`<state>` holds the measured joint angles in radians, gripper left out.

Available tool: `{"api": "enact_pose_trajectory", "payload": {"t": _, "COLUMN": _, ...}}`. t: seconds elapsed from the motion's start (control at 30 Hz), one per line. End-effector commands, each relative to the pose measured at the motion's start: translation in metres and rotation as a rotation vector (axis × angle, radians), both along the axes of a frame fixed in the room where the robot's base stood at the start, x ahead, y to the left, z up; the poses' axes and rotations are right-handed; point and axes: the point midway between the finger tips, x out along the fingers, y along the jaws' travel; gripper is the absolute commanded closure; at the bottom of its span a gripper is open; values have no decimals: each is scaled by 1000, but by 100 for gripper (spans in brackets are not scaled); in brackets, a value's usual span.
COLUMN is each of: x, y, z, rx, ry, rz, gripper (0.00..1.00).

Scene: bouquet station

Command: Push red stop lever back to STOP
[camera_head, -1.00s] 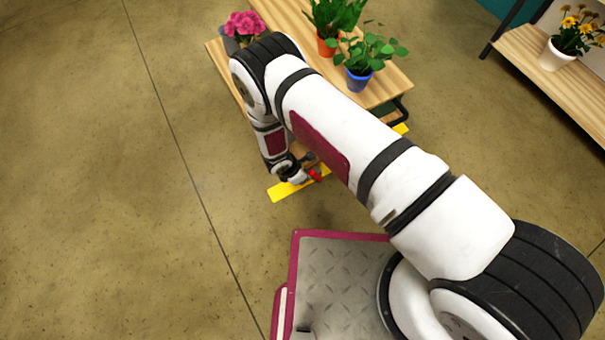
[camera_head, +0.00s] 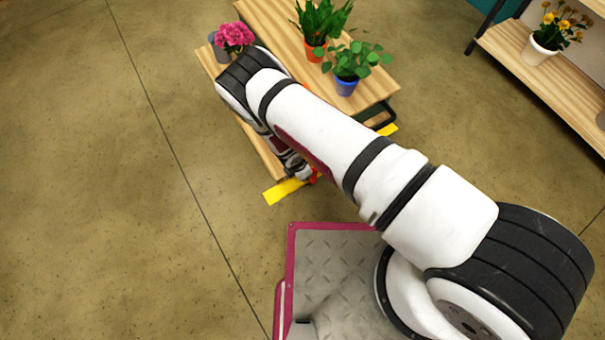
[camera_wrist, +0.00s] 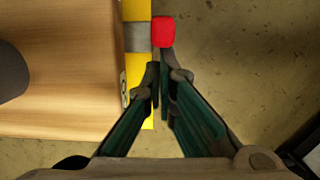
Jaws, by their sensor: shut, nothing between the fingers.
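The red stop lever (camera_wrist: 163,31) shows in the wrist view as a red knob just beyond my fingertips, at the right of a wooden table edge. My gripper (camera_wrist: 160,72) is shut and empty, its fingertips at or very near the knob; I cannot tell if they touch it. In the head view only a small red part of the lever (camera_head: 313,177) shows beside my arm. My gripper is mostly hidden there by my arm. The lever's base and any STOP marking cannot be made out.
A wooden table (camera_head: 265,35) holds pink flowers (camera_head: 235,36), a plant in an orange pot (camera_head: 319,48) and a plant in a blue pot (camera_head: 346,86). A yellow strip (camera_head: 283,191) lies at its near edge. Another bench (camera_head: 560,80) stands at right. The floor at left is clear.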

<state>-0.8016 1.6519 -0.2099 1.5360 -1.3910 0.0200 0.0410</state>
Motion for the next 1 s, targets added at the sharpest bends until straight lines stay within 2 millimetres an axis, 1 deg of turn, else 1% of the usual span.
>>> {"api": "enact_pose_trajectory", "payload": {"t": 0.3, "x": 6, "y": -8, "z": 3, "rx": 141, "ry": 92, "rz": -7, "gripper": 100}}
{"api": "enact_pose_trajectory", "payload": {"t": 0.63, "x": 13, "y": -19, "z": 4, "rx": 232, "ry": 155, "rz": -3, "gripper": 100}}
{"api": "enact_pose_trajectory", "payload": {"t": 1.0, "x": 19, "y": -28, "z": 5, "rx": 239, "ry": 161, "rz": 1, "gripper": 100}}
